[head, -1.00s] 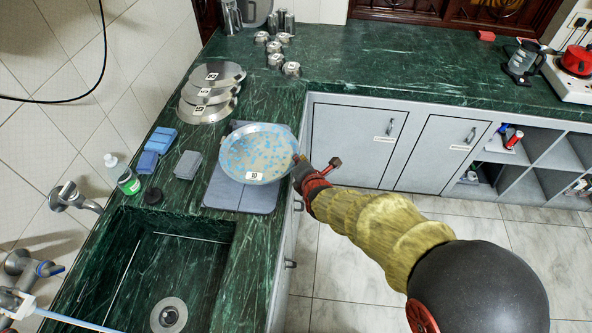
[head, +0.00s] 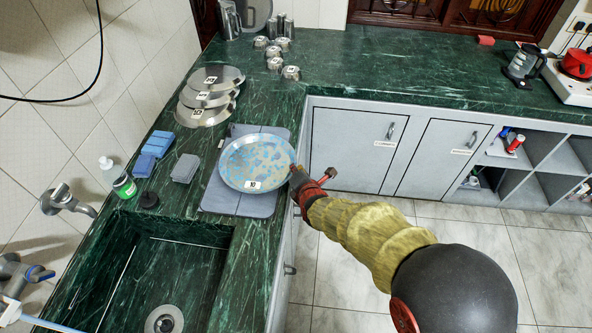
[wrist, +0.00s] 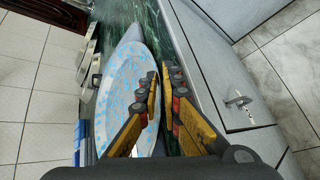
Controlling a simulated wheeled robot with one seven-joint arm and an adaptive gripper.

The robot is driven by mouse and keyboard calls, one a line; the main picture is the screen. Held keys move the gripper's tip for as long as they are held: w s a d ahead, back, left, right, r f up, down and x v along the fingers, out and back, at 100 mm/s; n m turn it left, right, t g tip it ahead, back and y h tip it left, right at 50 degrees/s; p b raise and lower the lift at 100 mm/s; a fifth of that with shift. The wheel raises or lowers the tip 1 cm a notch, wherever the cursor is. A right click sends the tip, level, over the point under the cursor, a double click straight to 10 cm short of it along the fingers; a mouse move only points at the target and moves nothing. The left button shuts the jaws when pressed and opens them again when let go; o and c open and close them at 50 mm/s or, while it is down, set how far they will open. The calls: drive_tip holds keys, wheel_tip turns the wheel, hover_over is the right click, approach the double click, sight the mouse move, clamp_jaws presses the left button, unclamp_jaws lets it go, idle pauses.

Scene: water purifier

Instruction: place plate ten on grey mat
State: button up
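Plate ten (head: 256,158), a round metal plate with a blue-speckled face and a white tag reading 10, lies over the grey mat (head: 222,197) on the counter left of the cabinets. It covers much of the mat and looks nearly flat; whether its whole base touches is hidden. My gripper (head: 296,171) is at the plate's right rim. In the wrist view, my gripper's fingers (wrist: 161,80) are parted by a narrow gap, one over the plate (wrist: 128,85) and one beyond its rim. Any contact with the rim is hidden.
A sink (head: 160,265) lies in front of the mat. Blue sponges (head: 157,143), a grey block (head: 186,168) and a soap bottle (head: 119,178) stand to the left. Several stacked plates (head: 207,115) lie behind.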

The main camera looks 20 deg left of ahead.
drive_tip(key=o, duration=0.4)
drive_tip(key=shift+c, duration=0.2)
drive_tip(key=p+v, duration=0.4)
drive_tip(key=v, duration=0.8)
drive_tip(key=shift+r, duration=0.1)
